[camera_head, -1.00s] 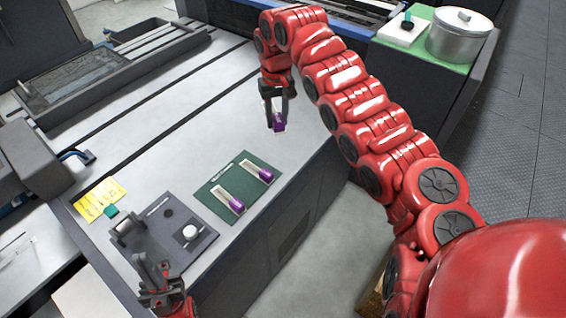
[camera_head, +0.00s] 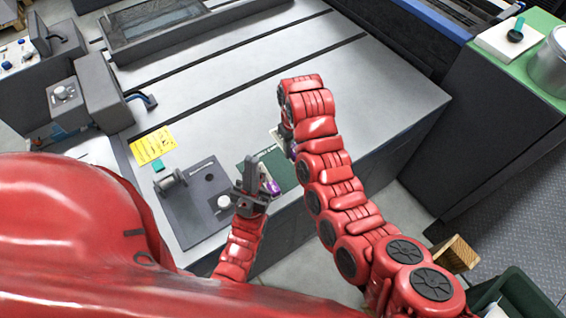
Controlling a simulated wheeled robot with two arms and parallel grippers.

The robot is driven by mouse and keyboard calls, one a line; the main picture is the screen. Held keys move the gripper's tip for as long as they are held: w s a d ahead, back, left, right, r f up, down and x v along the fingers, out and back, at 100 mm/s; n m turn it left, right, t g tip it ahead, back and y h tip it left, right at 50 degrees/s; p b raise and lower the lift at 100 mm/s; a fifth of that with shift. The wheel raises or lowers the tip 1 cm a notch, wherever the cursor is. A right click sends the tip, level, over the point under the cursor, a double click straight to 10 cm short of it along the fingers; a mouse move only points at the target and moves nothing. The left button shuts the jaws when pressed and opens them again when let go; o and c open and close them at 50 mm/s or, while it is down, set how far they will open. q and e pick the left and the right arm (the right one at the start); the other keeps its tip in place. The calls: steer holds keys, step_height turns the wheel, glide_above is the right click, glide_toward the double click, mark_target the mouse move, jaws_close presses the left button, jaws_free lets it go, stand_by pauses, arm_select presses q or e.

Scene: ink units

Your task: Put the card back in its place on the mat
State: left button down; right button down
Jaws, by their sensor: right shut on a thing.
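The green mat (camera_head: 285,174) lies near the table's front edge, partly hidden by both arms. A pale piece with a purple end (camera_head: 272,187) shows on the mat beside my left gripper (camera_head: 253,175). My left gripper is over the mat's left part; its finger gap is unclear. My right gripper (camera_head: 287,142) is shut at the mat's far right corner, mostly hidden behind its own wrist. A pale piece (camera_head: 277,138) shows at its fingers; I take it to be the held card. The rest of the mat's layout is hidden.
Left of the green mat is a dark grey mat (camera_head: 196,222) with a roller (camera_head: 170,182) and a white knob (camera_head: 224,202). The grey table (camera_head: 290,60) is clear farther back.

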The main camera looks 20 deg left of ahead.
steer(key=b, duration=0.3)
glide_above(289, 175)
step_height(289, 175, down, 6)
steer(key=shift+f, duration=0.4)
step_height(289, 175, down, 3)
steer(key=shift+s+d+f+p, duration=0.1)
steer(key=shift+f+p, duration=0.1)
steer(key=shift+p, duration=0.45)
steer(key=shift+f, duration=0.2)
steer(key=shift+f, duration=0.1)
steer(key=c, duration=0.5)
jaws_free()
steer(key=shift+c, duration=0.2)
